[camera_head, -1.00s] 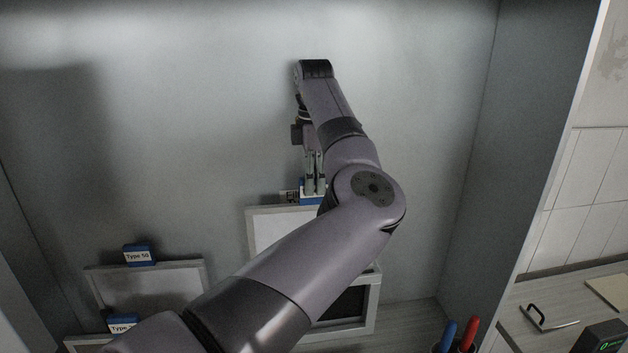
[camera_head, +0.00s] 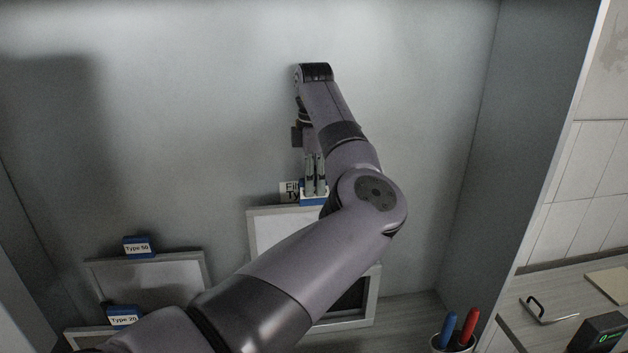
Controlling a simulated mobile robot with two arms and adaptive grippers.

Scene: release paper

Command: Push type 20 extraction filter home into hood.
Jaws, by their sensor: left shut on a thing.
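My left gripper (camera_head: 315,193) is shut on the blue tab (camera_head: 312,200) at the top of a light-framed filter (camera_head: 262,228). The filter stands upright against the back wall, above a pale holder with a dark opening (camera_head: 352,300). My arm covers much of the filter and the holder, so I cannot see how far the filter sits in. The tab's lettering cannot be read. A white card (camera_head: 289,192) beside the gripper is partly hidden, with only "Fil" and "Ty" showing. My right gripper is not in view.
At the lower left stand two more framed filters, with blue tabs reading "Type 50" (camera_head: 137,247) and "Type 20" (camera_head: 123,317). A cup (camera_head: 454,343) with a blue and a red pen stands at the lower right. A side wall (camera_head: 505,170) bounds the right.

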